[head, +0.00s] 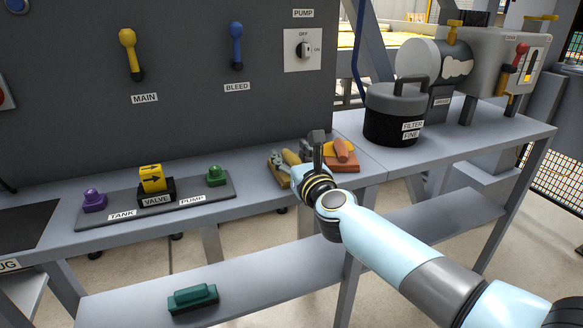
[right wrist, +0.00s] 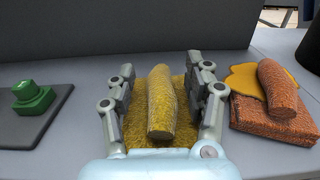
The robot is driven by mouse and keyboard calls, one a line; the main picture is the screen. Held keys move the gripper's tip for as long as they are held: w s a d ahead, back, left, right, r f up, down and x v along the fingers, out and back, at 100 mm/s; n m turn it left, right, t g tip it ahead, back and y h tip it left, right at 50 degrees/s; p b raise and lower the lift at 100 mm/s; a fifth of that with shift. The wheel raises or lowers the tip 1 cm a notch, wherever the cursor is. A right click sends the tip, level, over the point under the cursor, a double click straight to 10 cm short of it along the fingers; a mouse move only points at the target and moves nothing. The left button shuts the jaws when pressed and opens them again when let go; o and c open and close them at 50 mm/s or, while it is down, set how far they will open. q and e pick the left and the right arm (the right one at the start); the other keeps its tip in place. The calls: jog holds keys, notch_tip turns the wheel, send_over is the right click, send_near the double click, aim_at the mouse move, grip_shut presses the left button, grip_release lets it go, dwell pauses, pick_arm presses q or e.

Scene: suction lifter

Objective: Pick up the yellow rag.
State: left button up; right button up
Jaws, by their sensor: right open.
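The yellow rag (right wrist: 161,105) lies on the bench top in the right wrist view, a flat folded cloth with a thick roll on top. In the head view the yellow rag (head: 291,157) is partly hidden by my gripper. My right gripper (right wrist: 166,75) is open, with one finger on each side of the roll; I cannot tell whether they touch it. In the head view my right gripper (head: 297,150) is over the rag at the bench's front. My left gripper is not in view.
An orange rag (right wrist: 275,125) with a yellow patch lies close on the right. A green knob (right wrist: 33,98) on a dark plate is to the left. A black filter canister (head: 390,128) stands right. A grey panel (head: 200,120) rises behind the bench.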

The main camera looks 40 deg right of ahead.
aim_at(296, 154)
jog(key=c, duration=0.9)
jog(key=shift+r, duration=0.1)
jog(key=shift+r+p, duration=0.3)
jog(key=r+p, duration=0.1)
jog(key=r, duration=0.1)
jog(key=d+r+p, duration=0.1)
jog(key=r+p, duration=0.1)
jog(key=shift+s+r+p, duration=0.1)
jog(key=shift+r+p, duration=0.2)
jog(key=shift+s+d+r+p, duration=0.35)
jog(key=shift+d+r, duration=0.6)
jog(key=shift+d, duration=0.8)
jog(key=shift+s+d+r+p, duration=0.2)
jog(key=shift+d+r+p, duration=0.3)
jog(key=shift+d+r, duration=0.85)
jog(key=shift+s+d+r+p, duration=0.25)
jog(key=shift+d+r+p, duration=0.25)
jog(key=shift+d, duration=1.65)
